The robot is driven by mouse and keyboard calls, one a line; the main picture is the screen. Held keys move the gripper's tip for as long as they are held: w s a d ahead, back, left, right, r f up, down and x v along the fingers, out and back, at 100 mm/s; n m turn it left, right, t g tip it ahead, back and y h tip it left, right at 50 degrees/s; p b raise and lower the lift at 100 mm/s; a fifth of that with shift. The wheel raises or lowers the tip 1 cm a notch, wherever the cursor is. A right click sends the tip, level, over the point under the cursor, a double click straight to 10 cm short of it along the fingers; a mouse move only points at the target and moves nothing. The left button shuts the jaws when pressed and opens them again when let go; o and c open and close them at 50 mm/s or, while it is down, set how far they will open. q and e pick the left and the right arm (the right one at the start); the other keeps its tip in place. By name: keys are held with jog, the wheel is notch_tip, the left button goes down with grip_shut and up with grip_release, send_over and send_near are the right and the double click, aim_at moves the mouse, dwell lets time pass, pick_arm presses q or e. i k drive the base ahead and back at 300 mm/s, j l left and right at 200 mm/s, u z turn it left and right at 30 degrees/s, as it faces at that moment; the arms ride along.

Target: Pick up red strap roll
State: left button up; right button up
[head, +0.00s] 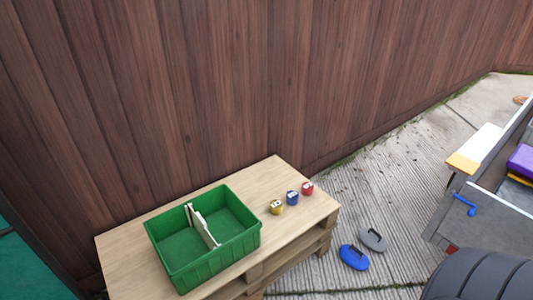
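The red strap roll (307,188) stands on the wooden pallet table (270,261), near its right end. It is the rightmost of three small rolls in a row. The blue roll (292,197) is just left of it, and the yellow roll (277,207) is left of the blue one. The rolls appear apart from each other. Neither of my grippers shows in the head view.
A green crate (205,278) with a pale divider (201,226) stands on the table, left of the rolls. A wooden fence (200,90) rises behind. A blue object (353,257) and a grey object (372,239) lie on the concrete. A trailer (490,220) stands at right.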

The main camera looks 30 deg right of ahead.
aim_at(308, 188)
jog(key=z, duration=1.2)
